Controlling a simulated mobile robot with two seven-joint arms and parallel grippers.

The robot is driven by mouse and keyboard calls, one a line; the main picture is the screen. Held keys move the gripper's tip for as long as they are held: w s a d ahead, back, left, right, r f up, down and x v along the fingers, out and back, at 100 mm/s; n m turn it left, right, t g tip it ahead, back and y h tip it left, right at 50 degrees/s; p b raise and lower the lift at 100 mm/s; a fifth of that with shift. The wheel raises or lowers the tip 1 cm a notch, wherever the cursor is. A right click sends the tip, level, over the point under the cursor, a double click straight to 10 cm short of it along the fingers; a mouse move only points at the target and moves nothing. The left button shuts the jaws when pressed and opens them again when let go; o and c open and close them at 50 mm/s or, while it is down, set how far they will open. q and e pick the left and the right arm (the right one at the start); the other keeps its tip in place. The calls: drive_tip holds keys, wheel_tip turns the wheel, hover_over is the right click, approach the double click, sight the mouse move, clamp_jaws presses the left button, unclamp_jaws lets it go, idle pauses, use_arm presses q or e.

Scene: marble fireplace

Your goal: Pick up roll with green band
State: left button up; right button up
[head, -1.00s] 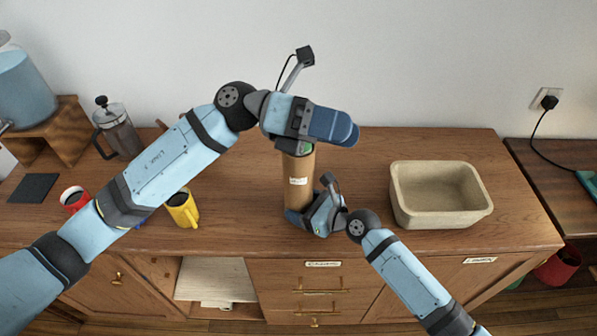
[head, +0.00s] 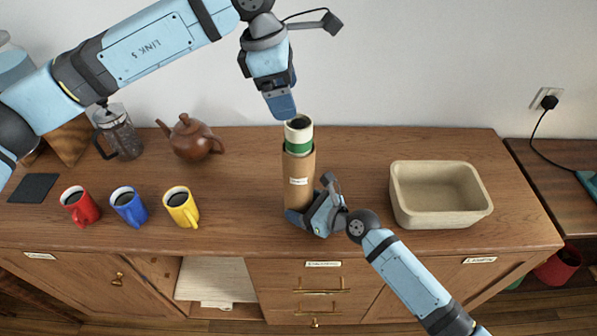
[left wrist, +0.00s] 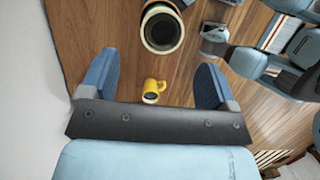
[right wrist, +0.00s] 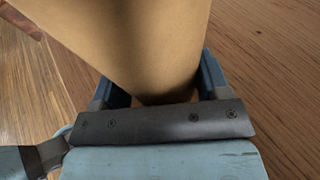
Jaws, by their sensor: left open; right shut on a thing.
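The roll with green band (head: 299,138) is white with a dark hollow top end. It stands upright in a brown cardboard tube (head: 299,182) with a small white label, its upper part sticking out. In the left wrist view its round open end (left wrist: 162,28) shows beyond the fingers. My left gripper (head: 281,106) is open and empty, just above and slightly left of the roll, apart from it. My right gripper (head: 311,205) is shut on the cardboard tube near its base; the tube fills the space between the fingers in the right wrist view (right wrist: 158,85).
Red (head: 80,205), blue (head: 128,206) and yellow (head: 182,207) mugs stand at the left front. A brown teapot (head: 190,140) and a French press (head: 118,135) stand behind. A beige bin (head: 440,218) is on the right. The back right of the wooden top is clear.

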sight(297, 122)
use_arm(q)
drive_tip(key=x, duration=0.9)
drive_tip(key=shift+s+d+f, duration=0.1)
drive_tip(key=shift+d+f, duration=0.2)
drive_tip(key=c, duration=1.3)
